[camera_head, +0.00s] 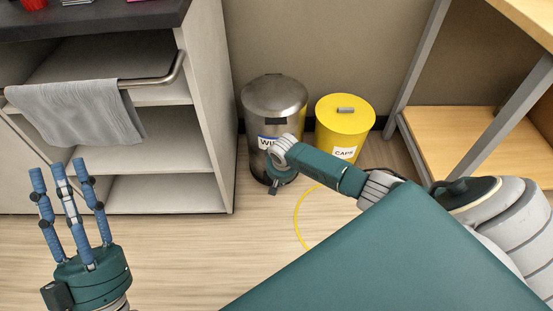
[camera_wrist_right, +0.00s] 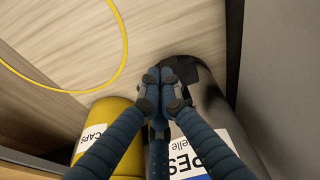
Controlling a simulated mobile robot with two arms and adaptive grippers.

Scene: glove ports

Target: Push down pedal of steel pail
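The steel pail (camera_head: 275,97) stands on the floor beside the cabinet, with a label reading "WI…" partly hidden by my right arm. In the right wrist view the steel pail (camera_wrist_right: 206,108) lies to the right, with a black base. My right gripper (camera_head: 274,187) points down in front of the pail's lower part. In the right wrist view its fingertips (camera_wrist_right: 163,76) are together, close to the black base. No pedal can be made out clearly; the fingers may cover it, and contact cannot be told. My left gripper (camera_head: 60,165) is open and empty, fingers up, at lower left.
A yellow pail (camera_head: 344,113) labelled "CAPS" stands just right of the steel pail. A cabinet (camera_head: 205,100) with a towel (camera_head: 80,112) on its rail is at left. A wooden shelf unit (camera_head: 450,140) is at right. A yellow curved line (camera_head: 297,215) marks the floor.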

